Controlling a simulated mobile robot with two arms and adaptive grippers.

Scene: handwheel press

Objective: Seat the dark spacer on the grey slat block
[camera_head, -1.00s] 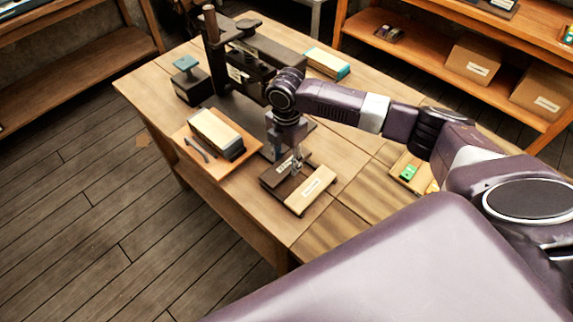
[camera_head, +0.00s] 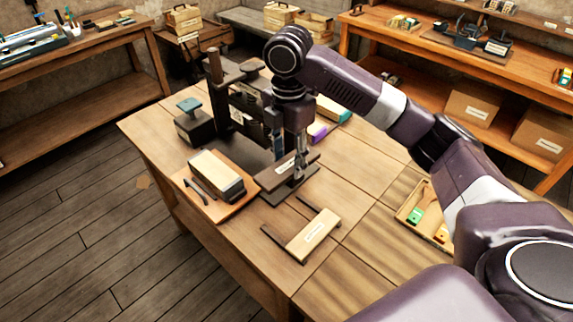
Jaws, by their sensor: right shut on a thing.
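The dark spacer (camera_head: 275,178) is a flat dark brown piece with a pale label. My right gripper (camera_head: 297,177) points down and is shut on it, holding it above the table in front of the press. A block with a cream top and dark grey side (camera_head: 231,189) lies on a wooden board to the left, apart from the spacer. I cannot tell for sure whether it is the grey slat block. My left gripper is not in view.
The dark handwheel press (camera_head: 242,108) stands behind my right gripper. A cream labelled piece (camera_head: 313,239) lies between dark strips at the front. A small teal-topped block (camera_head: 194,122) stands left of the press. A tray with green pieces (camera_head: 409,213) is at right.

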